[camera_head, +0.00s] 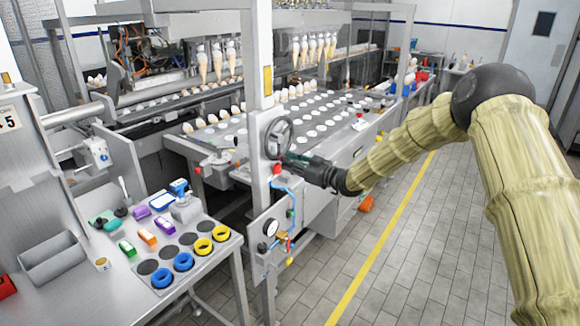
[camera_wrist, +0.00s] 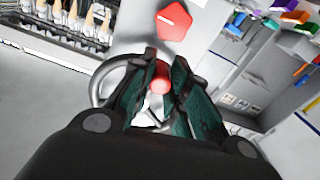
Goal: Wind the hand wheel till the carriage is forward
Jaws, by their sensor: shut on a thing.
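The grey hand wheel (camera_head: 278,138) stands on the side of the metal upright post in the head view. Part of its rim (camera_wrist: 103,84) curves left of my fingers in the wrist view. My gripper (camera_head: 290,160) is at the wheel's lower right in the head view. In the wrist view its green-padded fingers (camera_wrist: 160,92) are closed around a red round knob (camera_wrist: 160,78), the wheel's handle. The fingers hide part of the wheel. Rows of cones (camera_head: 315,48) hang above the machine's bed; I cannot tell which part is the carriage.
A gauge and blue hoses (camera_head: 271,228) sit below the wheel. A side table (camera_head: 60,290) with coloured rings and blocks stands at left.

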